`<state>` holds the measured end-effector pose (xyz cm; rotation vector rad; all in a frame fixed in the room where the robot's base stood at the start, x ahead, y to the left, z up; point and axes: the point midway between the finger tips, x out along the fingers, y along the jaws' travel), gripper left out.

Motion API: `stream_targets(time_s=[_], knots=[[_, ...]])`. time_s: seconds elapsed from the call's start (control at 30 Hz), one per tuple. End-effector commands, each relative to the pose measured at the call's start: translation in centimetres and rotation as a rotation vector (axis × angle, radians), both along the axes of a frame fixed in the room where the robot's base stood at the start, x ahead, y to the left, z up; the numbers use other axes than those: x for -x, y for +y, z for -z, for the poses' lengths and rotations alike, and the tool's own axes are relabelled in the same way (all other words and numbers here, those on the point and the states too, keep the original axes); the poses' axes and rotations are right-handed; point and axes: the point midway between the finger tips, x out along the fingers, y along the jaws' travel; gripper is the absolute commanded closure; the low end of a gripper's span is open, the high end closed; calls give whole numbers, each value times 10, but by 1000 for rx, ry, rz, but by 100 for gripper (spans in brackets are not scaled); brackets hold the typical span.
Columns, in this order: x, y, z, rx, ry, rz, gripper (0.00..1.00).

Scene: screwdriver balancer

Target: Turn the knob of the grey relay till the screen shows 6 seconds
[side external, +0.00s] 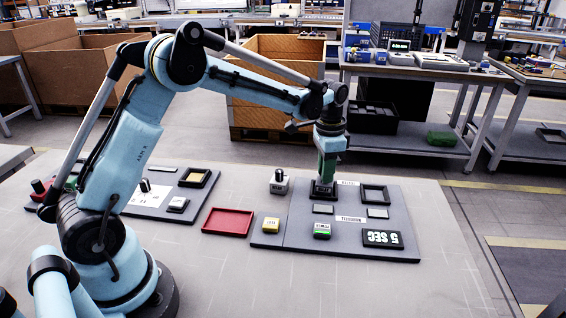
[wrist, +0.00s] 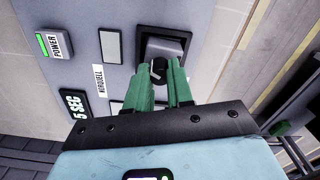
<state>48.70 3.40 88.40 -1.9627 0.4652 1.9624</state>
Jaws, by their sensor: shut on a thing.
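The grey relay (wrist: 176,46) sits in a dark frame on the grey board (side external: 340,245), its black knob (wrist: 159,67) on top. My gripper (wrist: 170,82) points down over it, with green fingers shut on the knob from both sides; the fingers hide part of it. In the side view my gripper (side external: 325,178) stands on the relay and hides most of it. The screen (side external: 382,239) at the board's front right reads 5 SEC. It also shows in the wrist view (wrist: 74,104).
A lit green POWER button (side external: 322,231) and a yellow button (side external: 271,226) sit at the front. A pale relay with a black knob (side external: 279,184) stands to the left, behind a red tray (side external: 227,222).

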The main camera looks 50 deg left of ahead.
Motion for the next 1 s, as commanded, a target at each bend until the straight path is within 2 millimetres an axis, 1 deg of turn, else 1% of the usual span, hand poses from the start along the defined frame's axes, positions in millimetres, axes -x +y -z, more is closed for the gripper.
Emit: stream_targets(time_s=[1.0], knots=[[0, 0, 0, 0, 0, 135, 100]])
